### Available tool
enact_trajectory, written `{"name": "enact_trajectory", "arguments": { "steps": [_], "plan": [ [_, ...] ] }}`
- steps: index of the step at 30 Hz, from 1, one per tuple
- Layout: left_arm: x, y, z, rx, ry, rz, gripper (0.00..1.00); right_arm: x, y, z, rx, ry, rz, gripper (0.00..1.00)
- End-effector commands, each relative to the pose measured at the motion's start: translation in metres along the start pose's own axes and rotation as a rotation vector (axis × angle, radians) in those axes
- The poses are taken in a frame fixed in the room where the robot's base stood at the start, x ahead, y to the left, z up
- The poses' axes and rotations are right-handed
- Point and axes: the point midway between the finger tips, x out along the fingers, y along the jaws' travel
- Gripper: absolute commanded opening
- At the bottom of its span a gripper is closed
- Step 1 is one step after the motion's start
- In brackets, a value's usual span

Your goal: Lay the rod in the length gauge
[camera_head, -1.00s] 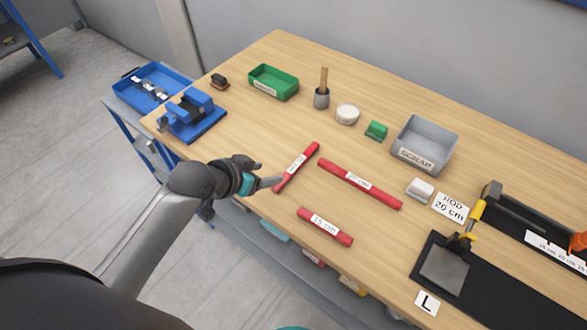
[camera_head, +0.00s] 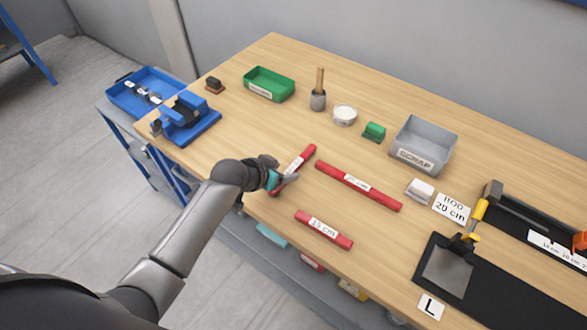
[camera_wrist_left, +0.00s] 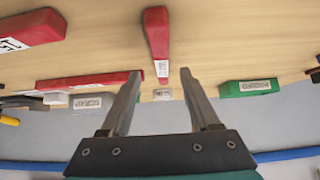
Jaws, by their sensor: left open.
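Three red rods lie on the wooden table. The left one (camera_head: 302,157) lies at a slant with its label partly hidden by my gripper. The middle one (camera_head: 372,191) is the longest, and the front one (camera_head: 324,229) reads 15 cm. My left gripper (camera_head: 290,180) is open over the near part of the left rod. In the left wrist view my fingers (camera_wrist_left: 162,75) are apart, with a red rod (camera_wrist_left: 157,35) lined up between them, not gripped. The black length gauge (camera_head: 517,211) with its white scale strip stands at the right, cut by the frame. My right gripper is out of view.
A card (camera_head: 452,208) reads ROD 20 cm.

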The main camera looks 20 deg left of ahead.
Motion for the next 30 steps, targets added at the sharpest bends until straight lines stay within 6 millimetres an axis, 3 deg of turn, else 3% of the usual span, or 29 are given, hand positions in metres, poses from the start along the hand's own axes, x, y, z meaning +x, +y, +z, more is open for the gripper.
{"name": "enact_trajectory", "arguments": {
  "steps": [9,20,30],
  "plan": [
    [0.036,-0.003,0.000,-0.001,-0.001,0.000,0.62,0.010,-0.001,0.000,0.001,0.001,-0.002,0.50],
    [0.040,-0.003,-0.001,0.000,0.000,-0.001,0.62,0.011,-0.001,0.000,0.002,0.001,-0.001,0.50],
    [0.040,-0.003,-0.001,0.000,-0.001,-0.001,0.24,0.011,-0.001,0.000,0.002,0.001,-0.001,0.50]
  ]
}}
